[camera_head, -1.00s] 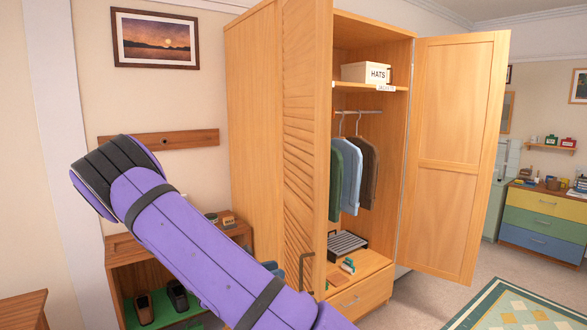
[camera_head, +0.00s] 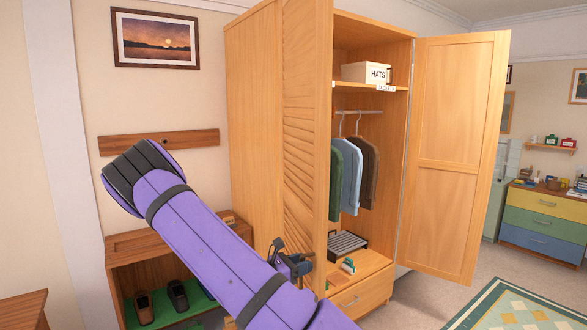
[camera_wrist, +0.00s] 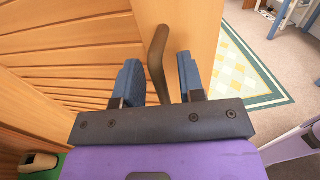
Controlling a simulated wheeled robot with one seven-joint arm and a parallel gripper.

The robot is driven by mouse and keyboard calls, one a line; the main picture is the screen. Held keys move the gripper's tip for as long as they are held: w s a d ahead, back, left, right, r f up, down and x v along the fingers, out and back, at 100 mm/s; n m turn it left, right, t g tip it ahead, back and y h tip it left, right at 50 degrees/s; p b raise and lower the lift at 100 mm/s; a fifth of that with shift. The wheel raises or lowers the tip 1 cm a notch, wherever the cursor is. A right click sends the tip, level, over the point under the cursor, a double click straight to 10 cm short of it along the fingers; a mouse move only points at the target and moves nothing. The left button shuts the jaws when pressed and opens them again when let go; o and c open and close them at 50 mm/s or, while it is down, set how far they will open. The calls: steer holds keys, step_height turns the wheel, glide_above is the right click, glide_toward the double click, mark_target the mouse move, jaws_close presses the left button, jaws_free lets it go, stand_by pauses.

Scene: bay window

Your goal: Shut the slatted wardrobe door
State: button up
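The wardrobe's slatted door (camera_head: 303,150) stands open on the left side of the wardrobe (camera_head: 254,120), its slatted face toward the left. In the wrist view the slats (camera_wrist: 75,55) fill the left, and the door's dark bar handle (camera_wrist: 155,60) stands out near its edge. My gripper (camera_head: 300,264) is low at the slatted door, by the handle, which is mostly hidden in the head view. In the wrist view my gripper (camera_wrist: 158,65) is open, with the handle between its two blue fingers. I cannot tell whether either finger touches it.
The plain panelled right door (camera_head: 452,150) is also open. Jackets (camera_head: 350,172), a hats box (camera_head: 366,72) and a drawer (camera_head: 362,294) are inside the wardrobe. A low shoe bench (camera_head: 135,246) stands left of it. A patterned rug (camera_head: 520,308) lies at right.

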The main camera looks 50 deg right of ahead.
mark_target(315, 261)
jaws_close()
steer(key=shift+d, duration=0.1)
steer(key=shift+s+d+t, duration=0.3)
steer(key=shift+s+d, duration=0.3)
steer(key=shift+d, duration=0.15)
steer(key=shift+s+d+n+t, duration=0.5)
steer(key=shift+d, duration=0.35)
steer(key=shift+s+d+t+h, duration=0.3)
steer(key=shift+s+d, duration=0.2)
steer(key=shift+d, duration=0.35)
